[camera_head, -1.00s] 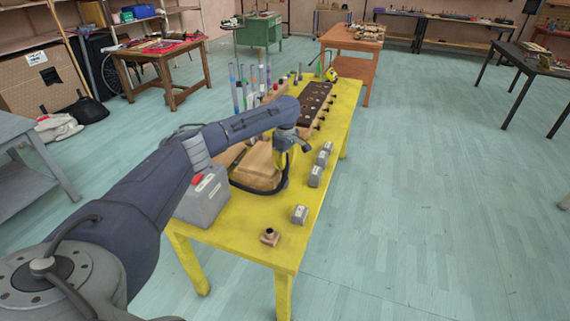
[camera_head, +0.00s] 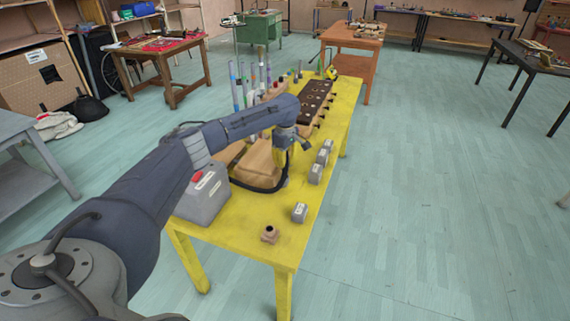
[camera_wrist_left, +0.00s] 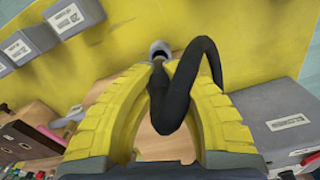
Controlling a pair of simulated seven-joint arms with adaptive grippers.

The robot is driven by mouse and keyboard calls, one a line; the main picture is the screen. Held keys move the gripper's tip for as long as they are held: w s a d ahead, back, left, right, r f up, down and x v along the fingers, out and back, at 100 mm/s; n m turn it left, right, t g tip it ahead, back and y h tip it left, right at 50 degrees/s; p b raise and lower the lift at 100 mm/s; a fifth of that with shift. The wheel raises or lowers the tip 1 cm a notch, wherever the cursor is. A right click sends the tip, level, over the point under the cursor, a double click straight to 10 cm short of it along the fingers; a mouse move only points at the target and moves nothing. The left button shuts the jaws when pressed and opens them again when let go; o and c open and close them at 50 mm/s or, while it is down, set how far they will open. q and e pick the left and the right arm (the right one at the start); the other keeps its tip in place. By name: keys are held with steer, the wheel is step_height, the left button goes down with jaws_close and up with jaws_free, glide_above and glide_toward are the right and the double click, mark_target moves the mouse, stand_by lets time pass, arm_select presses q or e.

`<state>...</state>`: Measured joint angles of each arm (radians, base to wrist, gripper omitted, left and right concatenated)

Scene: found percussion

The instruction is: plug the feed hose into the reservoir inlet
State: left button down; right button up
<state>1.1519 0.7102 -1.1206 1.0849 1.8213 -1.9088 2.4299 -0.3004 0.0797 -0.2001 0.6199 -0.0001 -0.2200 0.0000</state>
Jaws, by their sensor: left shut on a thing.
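The black feed hose (camera_head: 262,188) loops over the yellow table from the grey box (camera_head: 205,202) with a red cap toward my left gripper (camera_head: 280,150). In the left wrist view the yellow fingers of my left gripper (camera_wrist_left: 161,70) are shut on the hose (camera_wrist_left: 180,87), which bends up and over to the right. A grey round end (camera_wrist_left: 160,48) shows just beyond the fingertips, over the yellow tabletop. The grey box also shows at the right of the wrist view (camera_wrist_left: 288,125). I cannot tell which part is the reservoir inlet. My right gripper is out of view.
Several grey labelled blocks (camera_head: 299,212) stand along the table's right side. A small wooden block with a dark ring (camera_head: 269,234) sits near the front edge. A dark board with round pieces (camera_head: 315,98) and upright tubes (camera_head: 236,93) stand farther back. The front tabletop is mostly clear.

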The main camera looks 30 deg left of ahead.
arm_select(q)
steer(key=shift+f, duration=1.7)
stand_by(0.6)
steer(key=c, duration=1.4)
jaws_free()
steer(key=shift+c, duration=0.2)
steer(key=shift+r, duration=0.1)
step_height(320, 180, up, 12)
steer(key=shift+f, duration=0.1)
